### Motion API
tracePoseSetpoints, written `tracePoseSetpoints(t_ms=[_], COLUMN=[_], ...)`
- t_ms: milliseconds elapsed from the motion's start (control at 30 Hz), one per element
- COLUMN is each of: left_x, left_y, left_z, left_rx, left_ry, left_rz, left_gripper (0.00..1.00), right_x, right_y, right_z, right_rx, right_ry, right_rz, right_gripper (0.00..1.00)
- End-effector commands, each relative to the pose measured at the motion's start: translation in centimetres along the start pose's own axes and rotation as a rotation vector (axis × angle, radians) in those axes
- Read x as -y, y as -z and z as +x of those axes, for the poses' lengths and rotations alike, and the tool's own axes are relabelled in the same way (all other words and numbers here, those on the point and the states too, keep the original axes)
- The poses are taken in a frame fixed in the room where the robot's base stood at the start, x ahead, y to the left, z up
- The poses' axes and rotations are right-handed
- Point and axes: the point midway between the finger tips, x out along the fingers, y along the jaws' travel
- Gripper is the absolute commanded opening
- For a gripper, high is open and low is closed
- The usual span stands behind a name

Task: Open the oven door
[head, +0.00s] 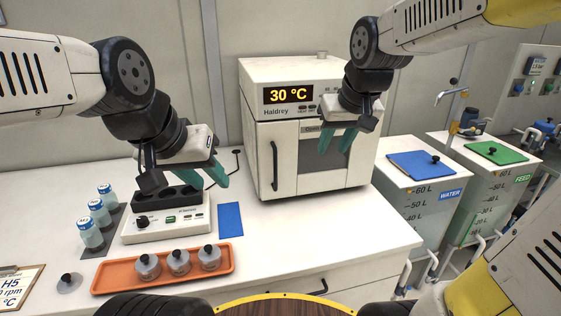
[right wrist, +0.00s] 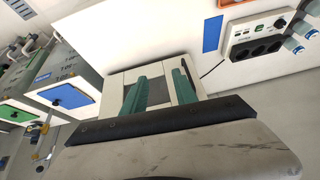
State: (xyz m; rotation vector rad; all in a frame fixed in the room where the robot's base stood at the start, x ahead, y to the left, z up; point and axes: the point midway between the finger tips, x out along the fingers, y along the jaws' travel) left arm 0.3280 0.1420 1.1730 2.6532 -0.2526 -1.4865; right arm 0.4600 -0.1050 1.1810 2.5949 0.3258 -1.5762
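The oven (head: 262,100) is a white box at the back of the bench, its display reading 30 °C. Its front door (head: 285,135) is shut, with a dark window and a black vertical handle (head: 274,165) on the left side. My right gripper (head: 334,148) is open and empty in front of the window, to the right of the handle. In the right wrist view its two teal fingers are apart over the oven (right wrist: 120,80), and the handle (right wrist: 188,78) shows beside one finger. My left gripper (head: 196,178) is open and empty above the hotplate device, left of the oven.
A white device (head: 150,230) with dark wells stands below my left gripper. Several capped vials (head: 92,235) stand left of it. An orange tray (head: 120,282) holds small lidded pots. A blue mat (head: 230,220) lies nearby. Bench is clear before the oven. Water and feed tanks (head: 420,190) stand right.

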Motion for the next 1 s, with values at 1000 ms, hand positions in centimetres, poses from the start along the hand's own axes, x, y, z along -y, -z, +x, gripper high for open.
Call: tracePoseSetpoints(t_ms=[1000], left_x=[0.0], left_y=[0.0], left_z=[0.0], left_rx=[0.000], left_ry=[0.000], left_rz=[0.000], left_gripper=[0.36], right_x=[8.3], right_y=[11.8], right_z=[23.9], right_rx=[0.097], right_ry=[0.068], right_rz=[-0.224], right_gripper=[0.34])
